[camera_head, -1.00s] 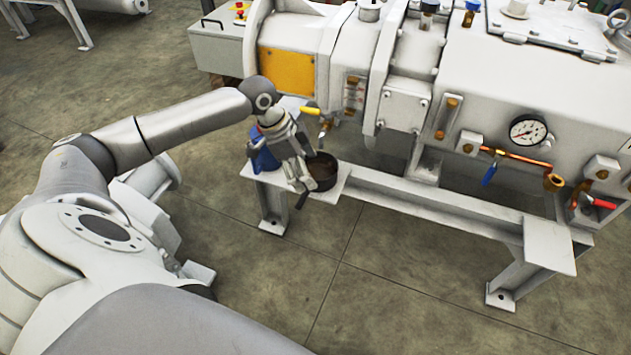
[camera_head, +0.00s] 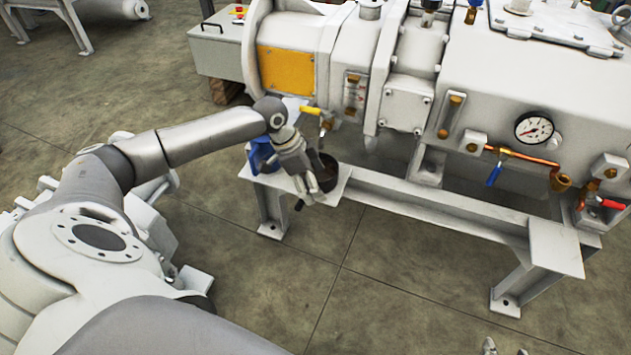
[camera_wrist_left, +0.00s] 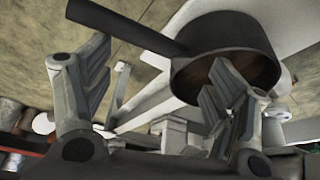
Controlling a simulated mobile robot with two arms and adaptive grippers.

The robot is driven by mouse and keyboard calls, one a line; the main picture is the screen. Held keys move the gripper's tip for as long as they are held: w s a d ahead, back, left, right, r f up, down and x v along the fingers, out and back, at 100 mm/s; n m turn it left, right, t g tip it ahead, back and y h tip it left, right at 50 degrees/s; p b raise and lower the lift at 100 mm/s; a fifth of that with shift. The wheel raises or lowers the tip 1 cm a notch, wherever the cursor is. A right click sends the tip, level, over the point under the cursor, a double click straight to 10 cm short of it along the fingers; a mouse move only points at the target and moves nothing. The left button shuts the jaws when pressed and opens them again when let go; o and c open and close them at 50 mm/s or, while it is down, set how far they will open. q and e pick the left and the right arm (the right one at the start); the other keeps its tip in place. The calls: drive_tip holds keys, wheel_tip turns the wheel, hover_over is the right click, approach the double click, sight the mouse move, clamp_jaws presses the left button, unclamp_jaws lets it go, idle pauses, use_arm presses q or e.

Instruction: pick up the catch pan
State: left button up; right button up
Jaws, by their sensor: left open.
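The catch pan is a dark round pan (camera_head: 328,178) with a long dark handle. It sits on the left end of the machine's pale support frame in the head view. In the left wrist view the pan (camera_wrist_left: 235,45) is at the upper right, its handle reaching to the upper left. My left gripper (camera_head: 308,188) is beside the pan and hides part of it. In the left wrist view the left gripper (camera_wrist_left: 155,80) is open and empty, the handle passing beyond its fingers. Small grey tips at the head view's bottom right may be my right gripper (camera_head: 504,348).
A blue object (camera_head: 262,155) stands on the frame just left of the pan. A yellow-handled valve (camera_head: 312,111) sits above the pan. The large pale machine (camera_head: 480,90) fills the back. The floor (camera_head: 400,290) in front is clear.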

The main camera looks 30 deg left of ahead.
use_arm(q)
drive_tip(key=shift+x, duration=1.15)
clamp_jaws()
use_arm(e)
drive_tip(key=w+r+t, duration=0.1)
drive_tip(key=w+a+r+t, duration=0.1)
drive_tip(key=shift+w+r, duration=0.1)
drive_tip(key=shift+w, duration=0.3)
